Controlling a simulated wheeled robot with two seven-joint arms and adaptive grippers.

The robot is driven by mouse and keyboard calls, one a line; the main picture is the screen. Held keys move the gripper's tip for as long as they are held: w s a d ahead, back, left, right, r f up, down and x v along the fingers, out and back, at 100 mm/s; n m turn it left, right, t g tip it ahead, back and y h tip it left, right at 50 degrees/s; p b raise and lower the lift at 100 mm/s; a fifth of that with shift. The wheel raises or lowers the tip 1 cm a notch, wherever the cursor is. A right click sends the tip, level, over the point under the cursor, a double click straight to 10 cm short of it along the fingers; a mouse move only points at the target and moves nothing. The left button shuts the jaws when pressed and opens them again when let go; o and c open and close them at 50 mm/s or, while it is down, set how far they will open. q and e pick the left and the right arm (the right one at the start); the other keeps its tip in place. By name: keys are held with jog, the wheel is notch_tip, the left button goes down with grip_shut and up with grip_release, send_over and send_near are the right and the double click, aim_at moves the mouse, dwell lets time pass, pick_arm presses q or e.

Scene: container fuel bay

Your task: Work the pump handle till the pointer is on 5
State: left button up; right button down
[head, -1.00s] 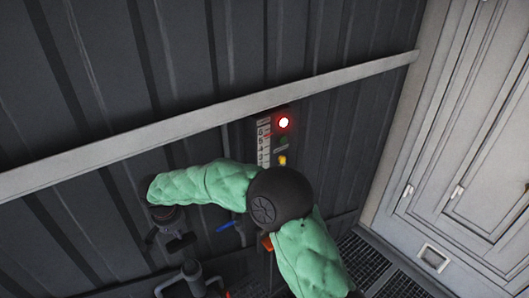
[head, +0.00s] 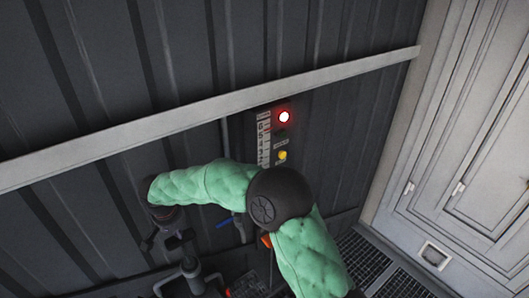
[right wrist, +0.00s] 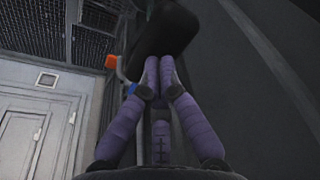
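My right gripper (head: 168,240) is at the lower left of the head view, below the end of my green-sleeved right arm. In the right wrist view its purple fingers (right wrist: 160,66) are drawn together at the tips. A dark block (right wrist: 167,28) lies right at the tips and may be the pump handle's grip; no part of it clearly shows between the fingers. A numbered gauge strip (head: 264,142) is on the wall. Its lower part is behind my arm, and I cannot make out the pointer. My left gripper is out of view.
A red lamp (head: 285,117) glows beside the gauge, above a yellow button (head: 283,155). A grey pipe fitting (head: 192,272) stands at the lower left. An orange part (head: 266,240) shows below my elbow. A white door (head: 480,150) is at right, near floor grating (head: 365,262).

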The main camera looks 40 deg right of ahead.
aim_at(185, 251)
jog(key=shift+s+a+f+b+x, duration=0.1)
jog(key=shift+s+a+b+x, duration=0.2)
jog(key=shift+b+x, duration=1.2)
jog(key=shift+s+a+f+b+x, duration=0.1)
jog(key=shift+s+b+x, duration=0.35)
jog(key=shift+b+x, duration=1.05)
jog(key=shift+s+a+f+b+x, duration=0.15)
jog(key=shift+s+b+x, duration=0.4)
jog(key=shift+x, duration=1.7)
jog(key=r+p, duration=0.2)
jog(key=r, duration=0.2)
jog(key=r+p, duration=0.2)
jog(key=r, duration=0.2)
jog(key=r+p, duration=0.3)
jog(key=r, duration=0.1)
jog(key=shift+w, duration=0.3)
jog(key=shift+r, duration=0.55)
jog(key=shift+w, duration=0.1)
jog(key=shift+f, duration=0.15)
